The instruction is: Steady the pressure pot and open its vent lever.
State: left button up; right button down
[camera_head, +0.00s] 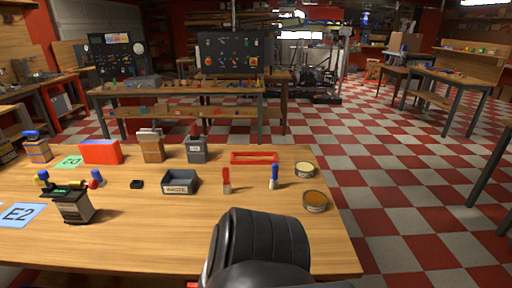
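No thing on the wooden table can be told for sure as the pressure pot, and no vent lever can be made out. A dark boxy device (73,207) stands at the left of the table, with a pale label and yellow, green and red parts at its top. A dark grey container (196,151) with a red top and a small label stands upright at the back of the table. Neither of my grippers is in view. A black ribbed rounded part, seemingly of my own arm, covers the front middle of the table.
The table (140,240) also bears a WASTE tray (180,187), a red bin (101,152), a red frame (254,158), red and blue-handled tools and two round tins (315,202). A blue E2 mat (18,215) lies at left. The front left tabletop is clear.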

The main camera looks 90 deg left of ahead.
aim_at(43, 175)
jog(key=i, duration=1.5)
jog(key=u, duration=5.4)
jog(key=k, duration=1.3)
jog(key=u, duration=0.75)
jog(key=i, duration=3.2)
jog(key=z, duration=0.15)
